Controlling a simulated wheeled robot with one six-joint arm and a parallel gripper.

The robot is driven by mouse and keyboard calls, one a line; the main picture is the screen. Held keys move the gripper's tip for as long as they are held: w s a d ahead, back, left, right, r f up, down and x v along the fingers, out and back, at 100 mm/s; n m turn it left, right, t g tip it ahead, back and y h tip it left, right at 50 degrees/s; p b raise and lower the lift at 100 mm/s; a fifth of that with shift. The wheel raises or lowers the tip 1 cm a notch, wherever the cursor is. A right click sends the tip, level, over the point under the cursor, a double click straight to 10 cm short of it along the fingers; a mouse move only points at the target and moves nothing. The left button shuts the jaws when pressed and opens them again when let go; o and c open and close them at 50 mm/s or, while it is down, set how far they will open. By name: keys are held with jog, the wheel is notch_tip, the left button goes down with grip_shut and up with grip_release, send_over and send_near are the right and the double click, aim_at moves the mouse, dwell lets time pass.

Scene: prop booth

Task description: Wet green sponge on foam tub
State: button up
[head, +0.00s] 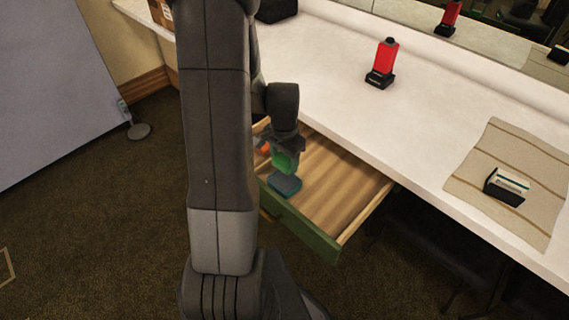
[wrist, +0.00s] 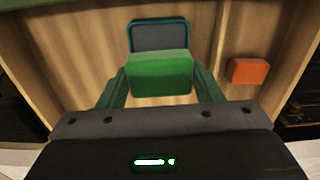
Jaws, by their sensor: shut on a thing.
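A green sponge (wrist: 159,73) is between the two fingers of my gripper (wrist: 159,84), which is shut on it. In the head view the green sponge (head: 284,162) hangs below my gripper (head: 285,151), over the open drawer. The foam tub (head: 285,184), a small shallow box with a teal rim and a grey-blue top, lies in the drawer near its green front. In the wrist view the tub (wrist: 159,24) shows just beyond the sponge, which hides its near part. I cannot tell how wide the gap between sponge and tub is.
The drawer (head: 333,180) is pulled out below the white counter (head: 330,65). An orange block (wrist: 249,70) lies in it, beyond a thin divider. On the counter stand a red bottle-like thing (head: 383,62) and a card holder (head: 507,187) on a striped cloth (head: 480,165).

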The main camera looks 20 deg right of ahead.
aim_at(285, 181)
jog(key=shift+s+f, duration=0.1)
jog(key=shift+f, duration=0.05)
jog(key=shift+f+b, duration=2.2)
jog(key=shift+f, duration=0.7)
jog(key=shift+f+b, duration=0.5)
jog(key=shift+f, duration=0.05)
jog(key=shift+r, duration=0.1)
jog(key=shift+r+p, duration=2.6)
jog(key=shift+r, duration=0.85)
